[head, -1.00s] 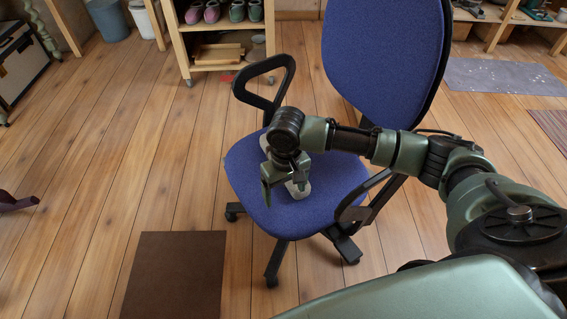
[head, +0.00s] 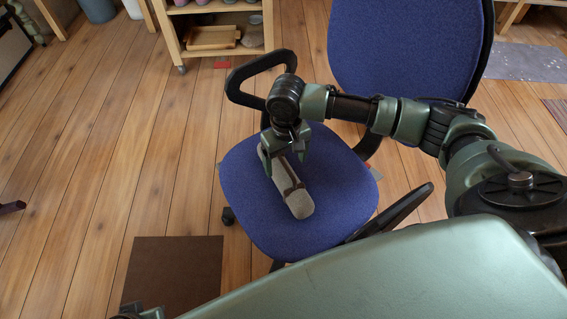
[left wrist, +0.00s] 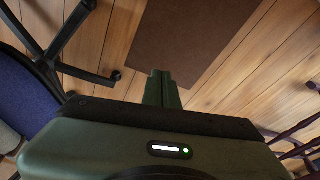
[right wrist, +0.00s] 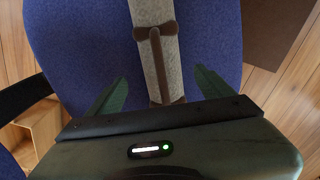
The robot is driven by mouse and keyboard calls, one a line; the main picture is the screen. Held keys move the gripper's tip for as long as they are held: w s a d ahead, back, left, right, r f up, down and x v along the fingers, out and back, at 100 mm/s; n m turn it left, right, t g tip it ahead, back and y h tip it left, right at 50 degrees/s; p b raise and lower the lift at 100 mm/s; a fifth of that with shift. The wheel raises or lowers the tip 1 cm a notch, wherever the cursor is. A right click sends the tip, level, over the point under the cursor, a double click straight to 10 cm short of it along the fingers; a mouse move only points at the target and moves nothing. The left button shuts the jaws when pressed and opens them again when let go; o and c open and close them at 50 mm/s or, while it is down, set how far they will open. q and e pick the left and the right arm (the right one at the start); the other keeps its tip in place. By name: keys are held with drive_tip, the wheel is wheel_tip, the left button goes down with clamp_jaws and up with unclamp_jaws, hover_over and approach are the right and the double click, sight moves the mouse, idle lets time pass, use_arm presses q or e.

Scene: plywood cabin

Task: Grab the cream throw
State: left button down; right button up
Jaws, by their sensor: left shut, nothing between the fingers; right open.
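The cream throw (head: 299,205) is a rolled, greyish-cream bundle with brown straps. It lies on the blue seat of an office chair (head: 240,200). My right gripper (head: 285,160) is open and points down over the far part of the roll. In the right wrist view its fingers (right wrist: 160,80) are spread to either side of the throw (right wrist: 172,65), with nothing gripped. Whether the fingers touch the seat cannot be told. My left gripper (left wrist: 162,80) is shut and empty, above the floor near a brown mat (left wrist: 185,35).
The chair's black armrests (head: 262,75) stand on both sides of the seat, the left one close to my right gripper. A wooden shelf unit (head: 225,50) stands behind. The plank floor at left is clear around the brown mat (head: 170,270).

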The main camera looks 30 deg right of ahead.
sight(284, 171)
drive_tip(key=shift+s+a+f+b, duration=0.1)
drive_tip(key=shift+f+b, duration=0.35)
drive_tip(key=shift+f, duration=0.85)
drive_tip(key=f, duration=0.1)
drive_tip(key=f+b, duration=0.1)
drive_tip(key=f, duration=0.1)
drive_tip(key=f+b, duration=0.1)
drive_tip(key=shift+w+f, duration=0.25)
drive_tip(key=shift+w, duration=0.05)
drive_tip(key=shift+f, duration=0.25)
use_arm(q)
drive_tip(key=shift+v, duration=1)
use_arm(e)
drive_tip(key=shift+r, duration=0.1)
clamp_jaws()
